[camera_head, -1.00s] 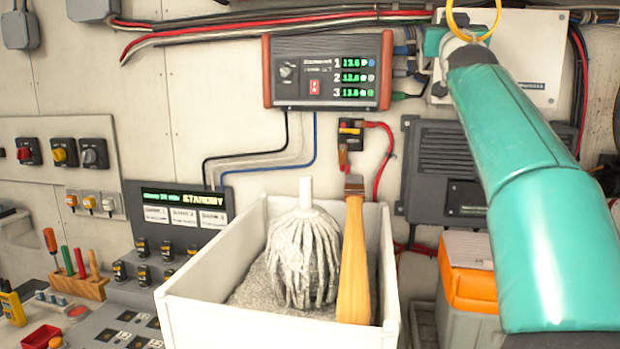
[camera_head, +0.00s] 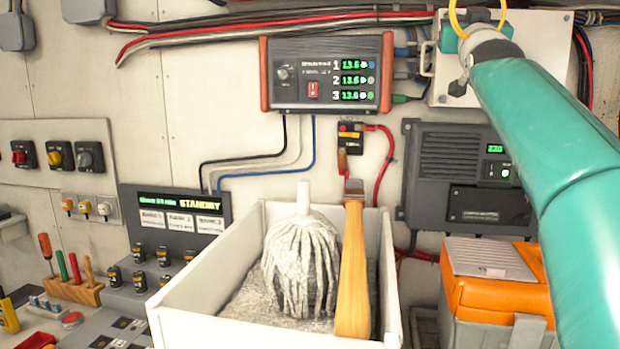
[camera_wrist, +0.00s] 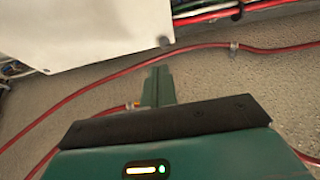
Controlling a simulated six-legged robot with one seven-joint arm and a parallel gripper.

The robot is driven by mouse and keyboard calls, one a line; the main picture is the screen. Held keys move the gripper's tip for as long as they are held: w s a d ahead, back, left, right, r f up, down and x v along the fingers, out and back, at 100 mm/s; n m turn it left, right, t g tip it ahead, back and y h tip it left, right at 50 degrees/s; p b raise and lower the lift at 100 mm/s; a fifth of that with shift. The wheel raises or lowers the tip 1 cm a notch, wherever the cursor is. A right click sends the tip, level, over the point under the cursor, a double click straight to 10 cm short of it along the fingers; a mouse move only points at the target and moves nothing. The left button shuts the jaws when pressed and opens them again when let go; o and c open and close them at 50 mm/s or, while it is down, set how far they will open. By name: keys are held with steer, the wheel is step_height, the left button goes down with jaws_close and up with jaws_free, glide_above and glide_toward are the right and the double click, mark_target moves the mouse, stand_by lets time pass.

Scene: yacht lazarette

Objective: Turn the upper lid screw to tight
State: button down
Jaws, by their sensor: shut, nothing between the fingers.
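A white box with a flat lid (camera_head: 552,58) is on the wall at the upper right of the head view, partly behind my arm. In the wrist view its pale lid (camera_wrist: 90,32) fills the upper left. A small dark screw-like knob (camera_head: 458,87) sits at the lid's lower left in the head view; a similar knob (camera_wrist: 165,41) shows at a lid corner in the wrist view. I cannot tell whether it is the upper screw. My teal gripper (camera_wrist: 158,80) is shut and empty, apart from the knob. In the head view my wrist hides most of it.
Red cables (camera_wrist: 255,50) run across the wall close to my gripper. A charger with green digits (camera_head: 326,75) is left of the box. A grey unit (camera_head: 455,165) and an orange-lidded case (camera_head: 500,295) are below. A white bin (camera_head: 225,325) holds a mop and a wooden-handled tool.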

mark_target(448, 15)
steer(key=w+d, duration=0.1)
steer(key=w, duration=0.5)
steer(key=shift+w+d, duration=0.2)
steer(key=shift+w, duration=0.15)
steer(key=shift+a+r, duration=0.1)
steer(key=shift+r, duration=0.15)
stand_by(0.6)
steer(key=shift+a, duration=0.1)
steer(key=shift+w+a+f, duration=0.1)
steer(key=shift+w+a, duration=0.05)
steer(key=shift+a, duration=0.55)
stand_by(0.6)
